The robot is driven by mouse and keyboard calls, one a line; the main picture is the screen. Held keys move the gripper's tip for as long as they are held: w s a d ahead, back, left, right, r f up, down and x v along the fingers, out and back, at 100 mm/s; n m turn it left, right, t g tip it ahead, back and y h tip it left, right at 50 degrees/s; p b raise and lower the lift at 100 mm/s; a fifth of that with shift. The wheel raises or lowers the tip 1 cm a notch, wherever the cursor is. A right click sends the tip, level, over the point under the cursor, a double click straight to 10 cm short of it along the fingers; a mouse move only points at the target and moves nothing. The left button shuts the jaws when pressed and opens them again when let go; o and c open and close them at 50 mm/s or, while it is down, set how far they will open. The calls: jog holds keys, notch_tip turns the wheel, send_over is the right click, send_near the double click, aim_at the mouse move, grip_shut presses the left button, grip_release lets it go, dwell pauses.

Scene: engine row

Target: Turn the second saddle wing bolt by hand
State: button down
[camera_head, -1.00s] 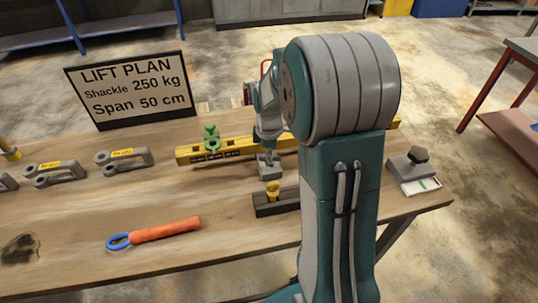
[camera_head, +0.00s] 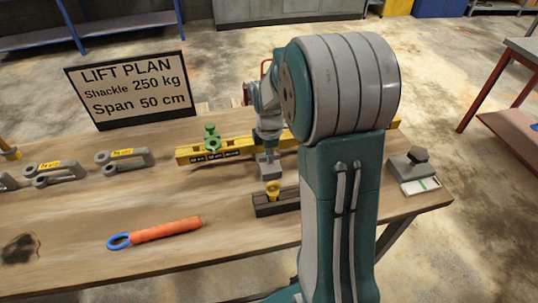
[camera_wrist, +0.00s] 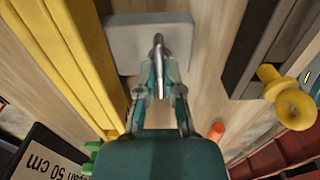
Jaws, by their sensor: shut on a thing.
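The yellow beam (camera_head: 232,151) lies on the bench, with a green saddle and its upright green bolt (camera_head: 211,135) near its left end. My gripper (camera_wrist: 159,88) is shut on a thin grey metal piece (camera_wrist: 158,50), which stands over a flat grey block (camera_wrist: 120,35). The block (camera_head: 269,171) also shows in the head view, just in front of the beam. I cannot tell whether the held piece is a wing bolt. My arm hides much of the beam's right part, and no second saddle shows clearly.
A dark block (camera_head: 262,209) with a yellow eye bolt (camera_head: 273,189) stands close in front. Several grey shackles (camera_head: 122,160) lie left. An orange-handled tool (camera_head: 165,229) lies at the front. A grey block with a dark knob (camera_head: 418,155) stands right. The lift plan sign (camera_head: 130,90) stands behind.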

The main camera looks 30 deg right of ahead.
jog(key=c, duration=0.8)
grip_release()
jog(key=shift+f, duration=0.15)
jog(key=shift+w+r, duration=0.1)
jog(key=shift+r, duration=0.5)
notch_tip(320, 180, up, 11)
jog(key=shift+f, duration=0.1)
